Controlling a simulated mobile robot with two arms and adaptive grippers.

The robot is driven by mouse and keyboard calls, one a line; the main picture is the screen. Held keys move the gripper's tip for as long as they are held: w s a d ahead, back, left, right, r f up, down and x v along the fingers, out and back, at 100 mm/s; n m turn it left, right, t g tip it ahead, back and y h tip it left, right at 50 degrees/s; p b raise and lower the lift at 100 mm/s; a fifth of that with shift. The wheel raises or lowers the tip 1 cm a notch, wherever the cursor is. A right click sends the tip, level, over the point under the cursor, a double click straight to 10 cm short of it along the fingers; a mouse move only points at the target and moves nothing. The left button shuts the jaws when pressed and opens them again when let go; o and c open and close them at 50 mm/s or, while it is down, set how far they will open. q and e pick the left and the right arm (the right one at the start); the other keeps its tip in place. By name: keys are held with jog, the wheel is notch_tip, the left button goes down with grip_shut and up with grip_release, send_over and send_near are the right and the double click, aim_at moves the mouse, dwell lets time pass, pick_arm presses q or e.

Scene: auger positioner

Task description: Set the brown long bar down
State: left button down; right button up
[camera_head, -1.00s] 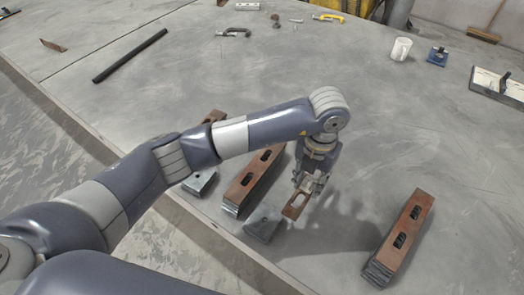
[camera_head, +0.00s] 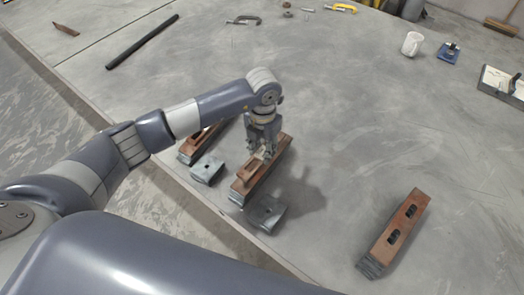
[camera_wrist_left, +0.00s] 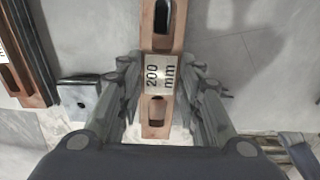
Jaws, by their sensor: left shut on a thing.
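The brown long bar (camera_head: 249,172) is slotted and is in my left gripper (camera_head: 262,157), over the middle brown-topped stack (camera_head: 239,194). In the left wrist view the brown bar (camera_wrist_left: 158,120) shows slots and a "200 mm" label between the fingers of my left gripper (camera_wrist_left: 160,72). The gripper is shut on it. I cannot tell whether the bar touches the stack below. My right gripper is not in view.
Another brown-topped stack (camera_head: 194,148) is at the left, and one (camera_head: 394,235) at the right. Grey metal blocks (camera_head: 207,170) and (camera_head: 266,213) sit beside the middle stack. A black rod (camera_head: 142,42) lies at upper left. The table centre is clear.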

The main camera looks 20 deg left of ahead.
aim_at(262, 152)
pick_arm(q)
jog(key=shift+a, duration=0.1)
notch_tip(262, 152, down, 2)
jog(key=shift+f+p, duration=0.1)
jog(key=shift+p, duration=0.6)
jog(key=shift+w+f, duration=0.1)
jog(key=shift+f, duration=0.7)
jog(key=c, duration=1.2)
grip_release()
jog(key=shift+o, duration=0.4)
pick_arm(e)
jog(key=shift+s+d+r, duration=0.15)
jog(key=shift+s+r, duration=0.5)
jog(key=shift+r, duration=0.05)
